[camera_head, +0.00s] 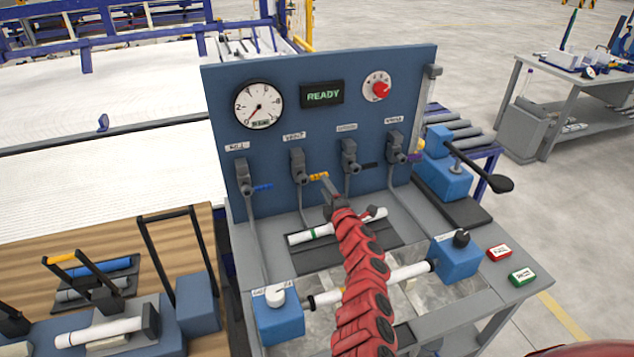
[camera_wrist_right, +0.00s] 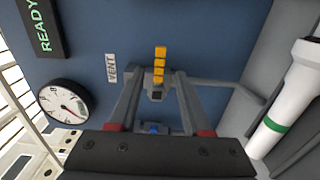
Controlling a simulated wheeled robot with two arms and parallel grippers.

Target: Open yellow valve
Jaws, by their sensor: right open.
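The yellow valve handle (camera_head: 319,177) sticks out to the right from its grey valve body (camera_head: 298,165), under the VENT label on the blue panel. In the right wrist view the yellow handle (camera_wrist_right: 160,62) stands out from the grey valve body (camera_wrist_right: 157,92). My right gripper (camera_head: 331,193) is close in front of this valve. Its fingers (camera_wrist_right: 157,98) are open, one on each side of the valve body in the picture. I cannot tell whether they touch it. My left gripper is not in view.
The blue panel (camera_head: 225,90) carries a gauge (camera_head: 258,105), a READY display (camera_head: 322,94) and a red knob (camera_head: 381,89). Other valves have blue (camera_head: 262,187), black (camera_head: 370,166) and purple (camera_head: 413,157) handles. A white pipe with a green band (camera_head: 300,238) lies below.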

